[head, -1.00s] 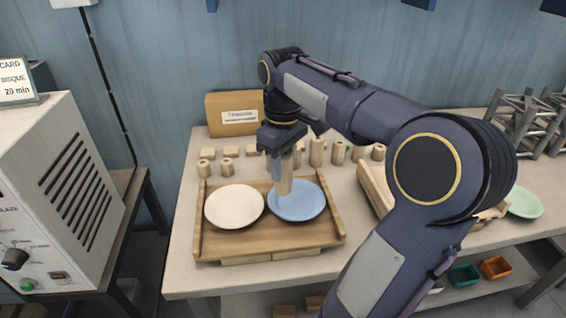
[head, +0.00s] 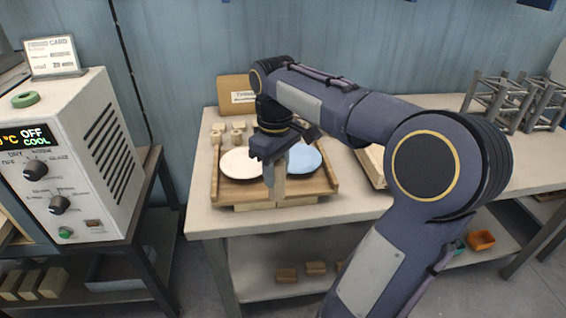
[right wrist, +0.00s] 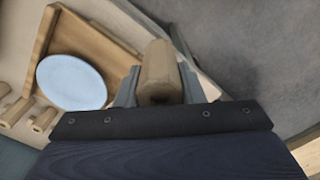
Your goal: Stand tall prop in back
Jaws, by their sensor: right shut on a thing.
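My right gripper (head: 274,178) is shut on a tall wooden prop (head: 279,186), which hangs below the jaws. In the head view it appears in front of the wooden tray (head: 318,187), near its front edge. The prop also shows in the right wrist view (right wrist: 158,72), between the two grey fingers. The tray holds a white plate (head: 236,163) and a blue plate (head: 308,160). The arm hides part of both. The blue plate also shows in the right wrist view (right wrist: 70,82). My left gripper is out of view.
A kiln-like box (head: 78,160) with knobs and an OFF/COOL display stands at left on a metal stand. Short wooden props (head: 217,136) stand behind the tray. A metal rack (head: 497,100) is at the back right. Blocks (head: 315,268) lie on the lower shelf.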

